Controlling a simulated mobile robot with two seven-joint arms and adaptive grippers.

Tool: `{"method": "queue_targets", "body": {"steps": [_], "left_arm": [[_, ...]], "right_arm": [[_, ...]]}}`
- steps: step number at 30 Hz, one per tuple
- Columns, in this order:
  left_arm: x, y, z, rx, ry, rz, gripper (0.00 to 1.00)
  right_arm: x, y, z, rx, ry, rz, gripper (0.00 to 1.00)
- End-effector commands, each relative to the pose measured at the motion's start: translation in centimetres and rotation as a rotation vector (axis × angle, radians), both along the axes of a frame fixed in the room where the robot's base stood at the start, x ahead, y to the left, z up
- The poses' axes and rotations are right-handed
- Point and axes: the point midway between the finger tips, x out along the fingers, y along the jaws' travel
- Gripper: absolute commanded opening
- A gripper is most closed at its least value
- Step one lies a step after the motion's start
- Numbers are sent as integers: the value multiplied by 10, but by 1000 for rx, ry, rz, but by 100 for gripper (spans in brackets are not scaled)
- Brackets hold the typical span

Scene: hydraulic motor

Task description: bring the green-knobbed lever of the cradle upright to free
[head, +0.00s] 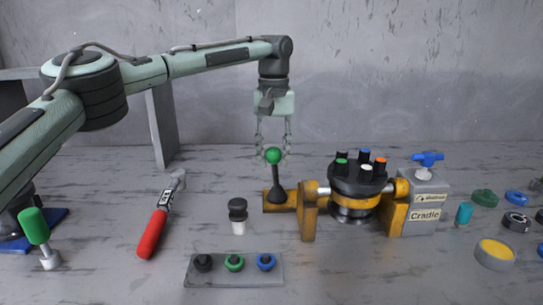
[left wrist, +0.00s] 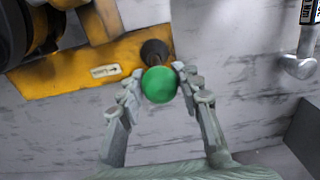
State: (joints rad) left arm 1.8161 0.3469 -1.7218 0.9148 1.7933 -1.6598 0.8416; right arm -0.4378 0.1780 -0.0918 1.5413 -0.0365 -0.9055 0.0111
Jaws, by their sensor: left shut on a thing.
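The cradle (head: 424,205) is a grey and yellow fixture at the right of centre, holding the round dark motor (head: 357,178) with coloured caps. Its lever (head: 275,182) is a dark stem with a green knob (head: 273,156), standing close to upright on the yellow base at the cradle's left end. My left gripper (head: 273,152) points down from above with its fingers on either side of the knob, shut on it. In the left wrist view the green knob (left wrist: 160,84) sits between the two fingertips, with the yellow base (left wrist: 75,78) behind. My right gripper is not in view.
Several small round parts (head: 495,253) are at the right. A blue handle (head: 427,158) tops the cradle.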

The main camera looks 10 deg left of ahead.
Motion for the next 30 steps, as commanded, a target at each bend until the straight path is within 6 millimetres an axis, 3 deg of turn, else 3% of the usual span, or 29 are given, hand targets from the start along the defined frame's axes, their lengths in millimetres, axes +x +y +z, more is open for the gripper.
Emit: {"method": "queue_targets", "body": {"steps": [6, 24, 25, 28, 30], "left_arm": [[3, -10, 1, -3, -3, -1, 17], [3, -12, 1, -4, -3, -2, 17], [3, -12, 1, -4, -3, -2, 36], [3, -12, 1, -3, -3, -2, 48], [3, -11, 1, -3, -2, -1, 50]], "right_arm": [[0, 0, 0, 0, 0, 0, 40], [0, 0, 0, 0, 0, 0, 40], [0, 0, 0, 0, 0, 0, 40], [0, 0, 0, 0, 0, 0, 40], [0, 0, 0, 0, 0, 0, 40]]}}
